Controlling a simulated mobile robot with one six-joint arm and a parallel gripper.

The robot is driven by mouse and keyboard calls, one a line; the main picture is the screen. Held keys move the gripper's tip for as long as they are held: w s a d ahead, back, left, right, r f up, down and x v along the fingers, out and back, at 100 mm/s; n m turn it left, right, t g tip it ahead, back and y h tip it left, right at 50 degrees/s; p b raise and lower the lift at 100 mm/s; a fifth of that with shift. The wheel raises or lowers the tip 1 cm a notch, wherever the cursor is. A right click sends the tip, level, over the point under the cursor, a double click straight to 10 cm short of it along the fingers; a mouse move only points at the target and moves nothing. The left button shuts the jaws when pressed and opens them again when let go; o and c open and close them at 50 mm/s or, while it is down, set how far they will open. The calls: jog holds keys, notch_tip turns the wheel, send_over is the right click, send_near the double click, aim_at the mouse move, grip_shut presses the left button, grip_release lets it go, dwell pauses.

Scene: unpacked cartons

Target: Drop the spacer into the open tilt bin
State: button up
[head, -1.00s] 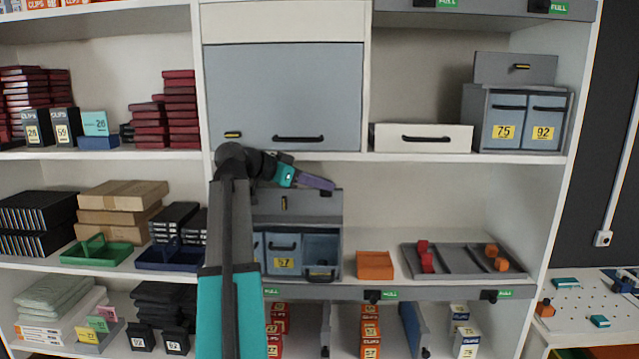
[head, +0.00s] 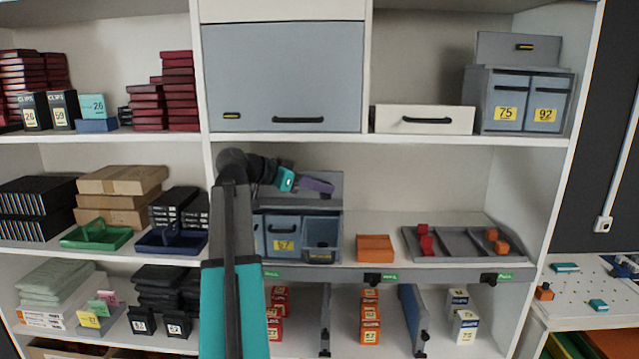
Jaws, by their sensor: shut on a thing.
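My gripper (head: 300,182) is at the middle shelf bay, with a teal body pointing right. The neighbouring bin (head: 283,240), with a yellow label, is shut. My arm hides the unit's left part.
An orange box (head: 375,248) and a grey divided tray (head: 462,243) with red and orange pieces stand right of the unit. A closed blue-grey cabinet door (head: 285,75) is above. Blue (head: 172,239) and green (head: 97,236) carriers lie to the left.

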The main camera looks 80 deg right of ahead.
jog(key=o, duration=1.1)
jog(key=shift+w, duration=0.1)
jog(key=b+v, duration=0.5)
jog(key=v, duration=0.8)
jog(key=shift+w+a+r, duration=0.2)
jog(key=shift+r, duration=0.05)
